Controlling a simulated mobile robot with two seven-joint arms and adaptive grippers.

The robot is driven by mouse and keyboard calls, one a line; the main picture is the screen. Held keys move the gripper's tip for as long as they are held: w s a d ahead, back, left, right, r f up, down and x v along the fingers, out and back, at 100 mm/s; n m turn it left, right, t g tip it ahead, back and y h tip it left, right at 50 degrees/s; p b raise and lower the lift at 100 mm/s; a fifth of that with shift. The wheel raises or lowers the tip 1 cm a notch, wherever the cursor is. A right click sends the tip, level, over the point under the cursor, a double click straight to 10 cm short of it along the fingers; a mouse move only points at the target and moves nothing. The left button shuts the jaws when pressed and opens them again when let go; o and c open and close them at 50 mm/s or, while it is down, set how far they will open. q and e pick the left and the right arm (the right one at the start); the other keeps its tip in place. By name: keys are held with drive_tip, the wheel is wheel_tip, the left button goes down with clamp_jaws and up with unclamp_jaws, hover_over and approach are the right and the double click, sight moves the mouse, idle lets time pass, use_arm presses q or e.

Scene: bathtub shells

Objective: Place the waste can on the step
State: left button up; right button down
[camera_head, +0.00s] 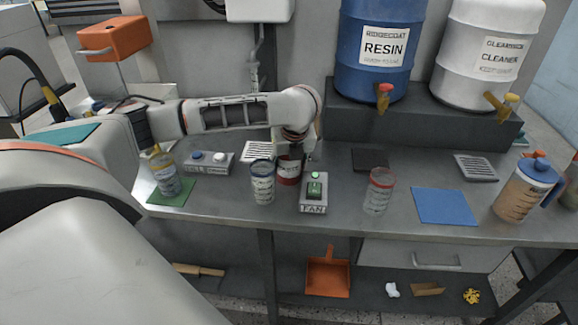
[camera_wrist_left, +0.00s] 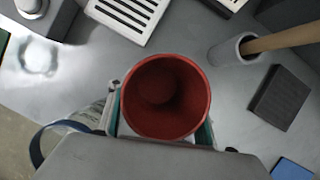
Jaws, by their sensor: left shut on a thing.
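The waste can (camera_head: 289,171) is a small red can with a pale label, on or just over the bench behind the FAN box. My left gripper (camera_head: 300,157) is shut on it. In the left wrist view the waste can (camera_wrist_left: 165,97) shows from above as an open, empty red cup between the two fingers, upright. Whether its base touches the bench cannot be told. The step (camera_head: 420,128) is the dark grey raised block at the back right of the bench, to the right of the can. My right gripper is not in view.
A blue resin drum (camera_head: 372,55) and a white cleaner drum (camera_head: 480,60) stand on the step, their taps at the front. The FAN box (camera_head: 313,195), a blue-rimmed cup (camera_head: 262,184) and a red-rimmed cup (camera_head: 379,193) stand nearby. A dark pad (camera_head: 370,160) lies before the step.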

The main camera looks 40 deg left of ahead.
use_arm(q)
drive_tip(key=shift+r, duration=0.15)
drive_tip(key=o, duration=1.2)
